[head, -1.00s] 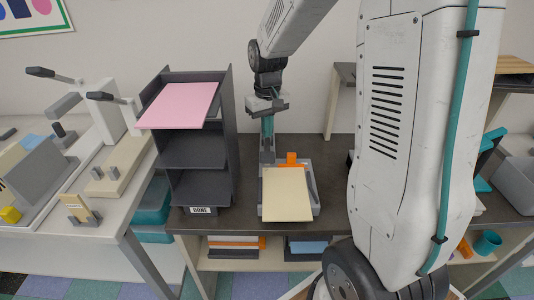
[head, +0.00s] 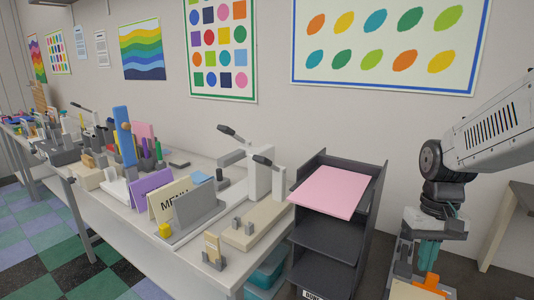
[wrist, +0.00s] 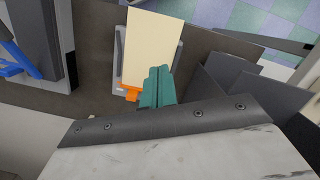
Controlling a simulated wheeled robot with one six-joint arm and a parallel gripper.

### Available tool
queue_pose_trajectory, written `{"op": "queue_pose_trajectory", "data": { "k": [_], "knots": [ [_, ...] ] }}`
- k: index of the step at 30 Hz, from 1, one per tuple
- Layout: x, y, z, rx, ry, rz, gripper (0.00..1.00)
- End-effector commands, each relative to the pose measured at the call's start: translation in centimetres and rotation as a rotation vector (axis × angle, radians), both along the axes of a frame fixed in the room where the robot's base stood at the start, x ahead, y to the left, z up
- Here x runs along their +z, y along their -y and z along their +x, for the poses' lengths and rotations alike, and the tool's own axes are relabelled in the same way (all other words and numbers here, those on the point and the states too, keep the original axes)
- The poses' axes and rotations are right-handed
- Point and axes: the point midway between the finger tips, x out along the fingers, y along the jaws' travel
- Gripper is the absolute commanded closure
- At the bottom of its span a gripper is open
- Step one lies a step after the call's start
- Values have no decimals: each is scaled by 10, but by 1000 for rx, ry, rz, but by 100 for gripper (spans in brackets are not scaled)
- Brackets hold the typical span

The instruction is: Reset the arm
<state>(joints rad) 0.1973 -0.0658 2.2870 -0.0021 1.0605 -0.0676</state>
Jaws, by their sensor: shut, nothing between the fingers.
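My gripper (head: 428,260) hangs pointing down at the lower right of the head view, with its teal fingers together and nothing between them. In the wrist view the teal fingers (wrist: 156,84) are side by side, beside the orange part (wrist: 132,93) of a grey tray. The tray holds a cream sheet (wrist: 152,45). In the head view the orange part (head: 430,285) shows just below the fingers, and the rest of the tray is mostly cut off by the bottom edge. I cannot tell whether the fingers touch anything.
A dark shelf rack (head: 328,240) with a pink sheet (head: 329,191) on top stands left of my gripper. Further left, a long white table (head: 205,270) carries a lever device, a menu card (head: 170,202) and many small items. Posters hang on the wall behind.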

Motion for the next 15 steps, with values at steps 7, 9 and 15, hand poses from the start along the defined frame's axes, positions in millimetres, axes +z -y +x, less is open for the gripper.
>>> {"op": "queue_pose_trajectory", "data": {
  "k": [7, 9, 15],
  "knots": [
    [43, -36, -84, 28, 48, -14, 100],
    [51, -44, -105, 42, 72, -17, 100],
    [64, -60, -148, 87, 160, -24, 100]
  ]
}}
